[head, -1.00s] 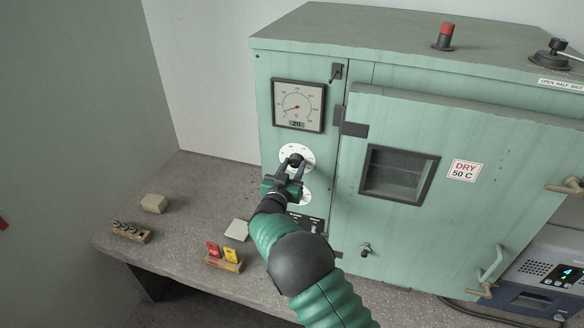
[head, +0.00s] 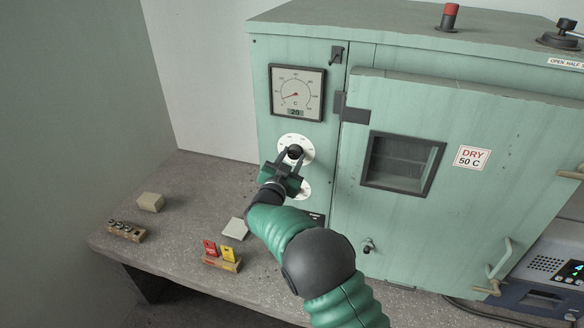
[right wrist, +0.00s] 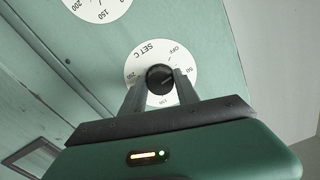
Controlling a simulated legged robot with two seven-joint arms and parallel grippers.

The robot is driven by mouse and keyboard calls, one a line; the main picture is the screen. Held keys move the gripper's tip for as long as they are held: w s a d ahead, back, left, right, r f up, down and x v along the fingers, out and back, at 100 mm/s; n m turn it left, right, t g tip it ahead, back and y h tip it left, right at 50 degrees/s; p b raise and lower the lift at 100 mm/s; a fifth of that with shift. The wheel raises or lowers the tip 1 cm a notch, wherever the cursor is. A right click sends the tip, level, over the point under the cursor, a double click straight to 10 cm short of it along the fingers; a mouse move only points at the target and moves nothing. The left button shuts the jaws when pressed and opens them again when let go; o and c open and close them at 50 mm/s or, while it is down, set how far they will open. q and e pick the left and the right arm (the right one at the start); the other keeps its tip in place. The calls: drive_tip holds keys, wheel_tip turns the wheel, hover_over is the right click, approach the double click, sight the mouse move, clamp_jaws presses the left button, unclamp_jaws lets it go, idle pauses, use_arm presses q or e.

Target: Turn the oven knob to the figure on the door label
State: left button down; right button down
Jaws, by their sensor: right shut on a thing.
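The label (head: 473,158) on the door reads DRY 50 C. My right gripper (head: 293,157) is shut on the black oven knob (head: 295,152), at the centre of the upper white dial (head: 284,140). I cannot tell where the knob's pointer stands. My left gripper is not in view.
A square gauge (head: 297,93) above the knob shows 20. A second white dial (head: 304,190) lies just below, partly behind my gripper. A beige block (head: 151,202), a wooden holder with red and yellow pieces (head: 222,264) and a pale square (head: 235,229) lie on the bench at left.

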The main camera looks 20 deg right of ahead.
drive_tip(key=m+b, duration=0.1)
drive_tip(key=f+m+b, duration=0.1)
drive_tip(key=b, duration=0.1)
drive_tip(key=shift+a+m, duration=0.15)
drive_tip(key=shift+m, duration=0.15)
drive_tip(key=shift+r+m+b, duration=0.1)
drive_tip(key=shift+m+b, duration=0.4)
drive_tip(key=shift+b, duration=0.25)
drive_tip(key=c, duration=1.2)
unclamp_jaws()
drive_tip(key=shift+o, duration=1.4)
drive_tip(key=shift+r, duration=0.25)
drive_tip(key=shift+s, duration=0.1)
